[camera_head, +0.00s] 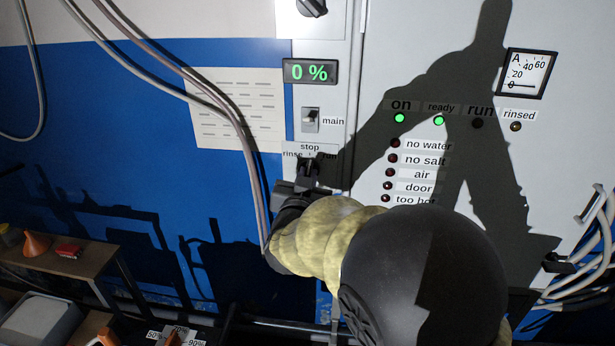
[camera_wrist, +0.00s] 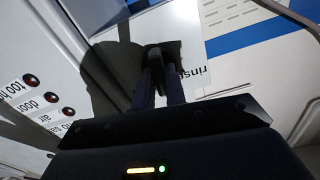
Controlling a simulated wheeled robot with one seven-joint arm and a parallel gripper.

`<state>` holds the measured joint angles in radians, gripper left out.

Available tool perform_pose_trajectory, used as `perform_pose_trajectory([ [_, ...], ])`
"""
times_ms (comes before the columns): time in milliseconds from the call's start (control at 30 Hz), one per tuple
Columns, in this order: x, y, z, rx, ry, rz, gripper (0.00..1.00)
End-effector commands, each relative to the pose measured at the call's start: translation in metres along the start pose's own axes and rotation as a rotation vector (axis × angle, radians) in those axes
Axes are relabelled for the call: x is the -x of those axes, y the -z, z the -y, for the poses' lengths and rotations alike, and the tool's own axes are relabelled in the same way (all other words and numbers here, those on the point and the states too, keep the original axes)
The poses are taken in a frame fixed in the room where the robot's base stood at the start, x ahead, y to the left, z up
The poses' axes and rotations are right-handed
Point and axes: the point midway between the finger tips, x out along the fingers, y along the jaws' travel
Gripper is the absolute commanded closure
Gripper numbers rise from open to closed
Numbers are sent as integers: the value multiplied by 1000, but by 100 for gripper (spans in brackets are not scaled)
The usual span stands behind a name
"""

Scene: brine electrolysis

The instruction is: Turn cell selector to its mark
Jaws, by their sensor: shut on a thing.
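The selector (camera_wrist: 154,54) is a dark knob on the grey panel, with a "stop" label above it, "rinse" to its left and a mostly covered label to its right in the head view. My gripper (camera_head: 308,168) reaches it from below right. In the wrist view the two fingers of my gripper (camera_wrist: 158,80) are closed around the knob. The fingers and shadow hide much of the knob, so I cannot tell clearly which label it points to.
Lamps "on" (camera_head: 400,118) and "ready" (camera_head: 439,120) glow green. Grey hoses (camera_head: 215,97) hang left of the panel. A shelf (camera_head: 80,262) stands at lower left.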

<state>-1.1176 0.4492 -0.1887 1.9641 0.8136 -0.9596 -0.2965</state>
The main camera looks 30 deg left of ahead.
Motion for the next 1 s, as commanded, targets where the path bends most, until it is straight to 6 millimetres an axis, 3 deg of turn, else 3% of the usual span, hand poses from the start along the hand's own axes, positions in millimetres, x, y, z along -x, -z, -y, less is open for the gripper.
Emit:
perform_pose_trajectory([
  [300,0,0,0,132,0,1,100],
  [767,0,-1,0,149,0,1,100],
  [800,0,-1,0,149,0,1,81],
  [867,0,-1,0,149,0,1,70],
  [900,0,-1,0,149,0,1,65],
  [1000,0,0,0,148,0,1,65],
])
